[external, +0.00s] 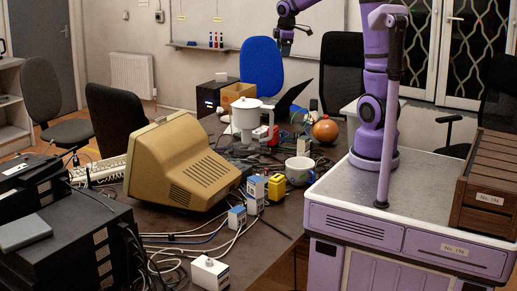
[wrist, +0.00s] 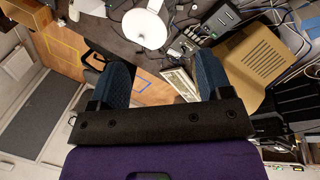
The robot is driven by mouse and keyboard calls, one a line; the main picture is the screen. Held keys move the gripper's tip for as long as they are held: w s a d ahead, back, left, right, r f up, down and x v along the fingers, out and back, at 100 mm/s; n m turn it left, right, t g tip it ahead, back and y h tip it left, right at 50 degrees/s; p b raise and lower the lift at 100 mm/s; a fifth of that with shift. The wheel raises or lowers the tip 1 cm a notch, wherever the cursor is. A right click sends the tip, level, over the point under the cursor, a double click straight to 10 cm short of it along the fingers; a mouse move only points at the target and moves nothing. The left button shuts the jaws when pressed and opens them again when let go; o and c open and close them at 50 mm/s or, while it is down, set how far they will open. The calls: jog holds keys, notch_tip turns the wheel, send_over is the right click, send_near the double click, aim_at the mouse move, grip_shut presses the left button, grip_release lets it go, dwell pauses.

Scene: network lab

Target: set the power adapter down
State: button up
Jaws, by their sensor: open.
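My gripper (external: 285,51) is raised high above the far side of the table, near the wall. In the wrist view its two blue-padded fingers (wrist: 160,72) stand wide apart with nothing held between them. Several small boxes stand among the cables on the table: a white-and-blue one (external: 236,218), another (external: 255,189), a yellow one (external: 276,187) and a white one (external: 210,273) at the front edge. Any of them could be the power adapter; I cannot tell which. None touches my gripper.
A beige monitor (external: 180,165) fills the table's middle, also in the wrist view (wrist: 258,58). Black equipment (external: 75,240) is at left. Cables clutter the table (external: 270,235); its front right is barer.

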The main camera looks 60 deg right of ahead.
jog(key=s+a+r+m+t, duration=0.2)
jog(key=s+a+r+m, duration=0.25)
jog(key=s+a, duration=0.7)
jog(key=s+a+f+m+y, duration=0.1)
jog(key=s+a+m, duration=0.1)
jog(key=s, duration=0.6)
jog(key=s+a+f+m, duration=0.1)
jog(key=s+a+m, duration=0.1)
jog(key=s, duration=0.6)
jog(key=shift+f+t+y, duration=0.15)
jog(key=shift+t+y, duration=0.25)
